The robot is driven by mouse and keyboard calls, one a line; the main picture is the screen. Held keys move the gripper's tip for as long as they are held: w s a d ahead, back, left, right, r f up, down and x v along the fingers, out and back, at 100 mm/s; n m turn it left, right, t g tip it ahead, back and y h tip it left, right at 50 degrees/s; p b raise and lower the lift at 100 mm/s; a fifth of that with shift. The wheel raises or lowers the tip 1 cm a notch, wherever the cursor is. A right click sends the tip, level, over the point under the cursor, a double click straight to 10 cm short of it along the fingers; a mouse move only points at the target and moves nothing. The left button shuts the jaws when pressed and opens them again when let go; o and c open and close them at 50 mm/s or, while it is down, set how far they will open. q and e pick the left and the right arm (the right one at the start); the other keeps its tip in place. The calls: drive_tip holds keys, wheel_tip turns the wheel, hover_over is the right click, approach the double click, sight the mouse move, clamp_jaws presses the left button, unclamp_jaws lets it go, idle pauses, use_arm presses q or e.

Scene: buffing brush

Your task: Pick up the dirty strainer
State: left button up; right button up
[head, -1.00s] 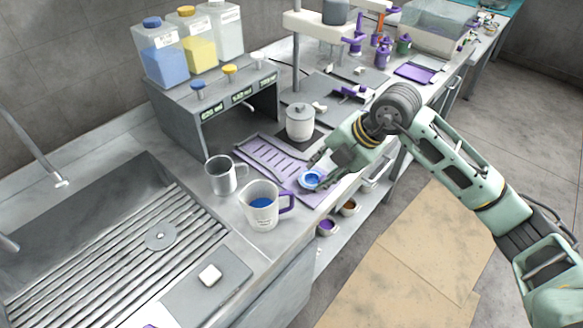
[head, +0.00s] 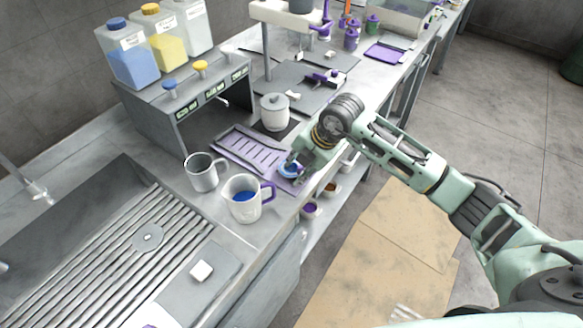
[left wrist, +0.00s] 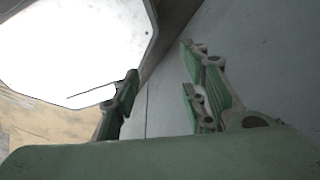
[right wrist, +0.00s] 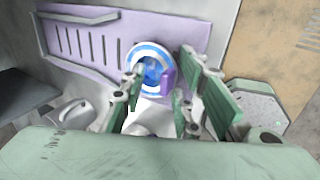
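A small round white-and-blue item (head: 289,169) lies at the end of the purple slotted tray (head: 250,147) in the head view. It may be the strainer; I cannot tell for sure. In the right wrist view it is a blue-and-white ring (right wrist: 150,56) with a purple tab (right wrist: 168,80). My right gripper (head: 295,162) is right at it. Its fingers (right wrist: 158,92) stand apart, with the tab showing between them; contact is unclear. My left gripper (left wrist: 160,100) has its fingers apart and nothing between them. It is outside the head view.
A grey mug (head: 203,176) and a white jug (head: 242,205) with blue contents stand beside the tray. A lidded white pot (head: 275,112) stands behind it. A metal sink (head: 130,172) is at left, with a perforated disc (head: 148,238) on its slats. Floor at right is clear.

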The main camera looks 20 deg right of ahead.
drive_tip(key=c, duration=0.7)
drive_tip(key=shift+s, duration=0.15)
clamp_jaws()
use_arm(q)
drive_tip(key=shift+s, duration=0.85)
drive_tip(key=shift+d+f, duration=0.15)
